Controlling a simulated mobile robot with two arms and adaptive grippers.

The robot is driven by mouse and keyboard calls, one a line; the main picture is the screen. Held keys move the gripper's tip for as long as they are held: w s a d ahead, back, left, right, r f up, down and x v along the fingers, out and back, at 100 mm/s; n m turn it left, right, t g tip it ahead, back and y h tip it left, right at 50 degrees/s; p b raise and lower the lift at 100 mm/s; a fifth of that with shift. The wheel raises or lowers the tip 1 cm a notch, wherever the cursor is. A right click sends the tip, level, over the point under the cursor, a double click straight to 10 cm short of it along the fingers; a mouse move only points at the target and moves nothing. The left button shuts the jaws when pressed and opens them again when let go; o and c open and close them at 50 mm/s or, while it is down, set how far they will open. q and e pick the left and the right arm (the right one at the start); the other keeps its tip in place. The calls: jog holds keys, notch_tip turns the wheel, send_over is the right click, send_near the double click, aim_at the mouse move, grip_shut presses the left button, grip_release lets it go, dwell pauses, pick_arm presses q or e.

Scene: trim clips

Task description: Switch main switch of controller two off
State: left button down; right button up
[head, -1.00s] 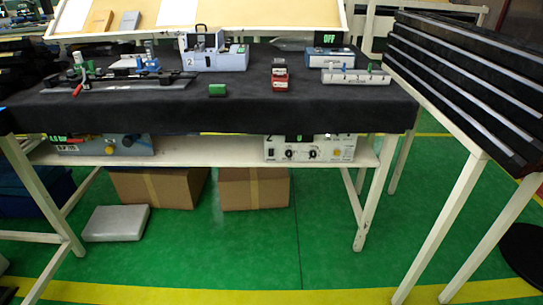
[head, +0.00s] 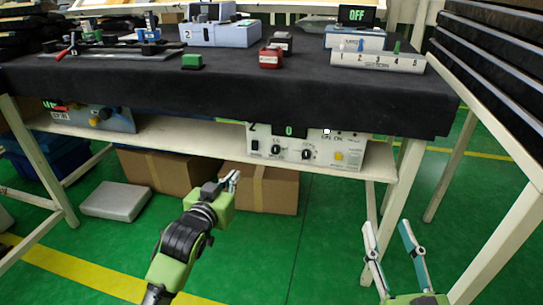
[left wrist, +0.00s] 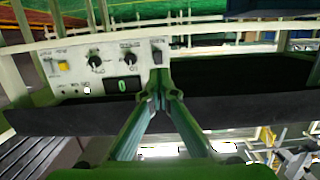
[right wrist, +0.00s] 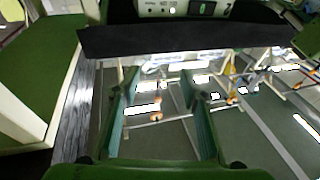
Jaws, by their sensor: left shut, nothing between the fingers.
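Controller two (head: 296,152) is a white box marked 2 on the shelf under the black-covered table. Its front has a black rocker switch (head: 255,147) at the left, two knobs, a yellow button and a display (head: 290,130) reading 0. The left wrist view shows its panel upside down, with the rocker (left wrist: 157,50) just beyond my fingertips; contact cannot be told. My left gripper (head: 232,180) is shut and empty, below and in front of the box in the head view; it also shows in the left wrist view (left wrist: 160,88). My right gripper (head: 388,238) is open and empty, low at the right.
The table's black cover (head: 230,95) overhangs the shelf (head: 190,138). Another controller (head: 100,118) stands at the shelf's left. Cardboard boxes (head: 258,190) sit underneath. Table legs (head: 405,165) and a rack of dark panels (head: 490,75) flank the right side. The floor in front is clear.

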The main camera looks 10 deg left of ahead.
pick_arm(q)
jog(key=shift+w+d+r, duration=0.15)
jog(key=shift+w+r, duration=0.1)
jog(key=shift+r, duration=0.5)
pick_arm(e)
jog(key=shift+s+d+r+t, duration=0.15)
jog(key=shift+r+t, duration=0.15)
jog(key=shift+r, duration=0.55)
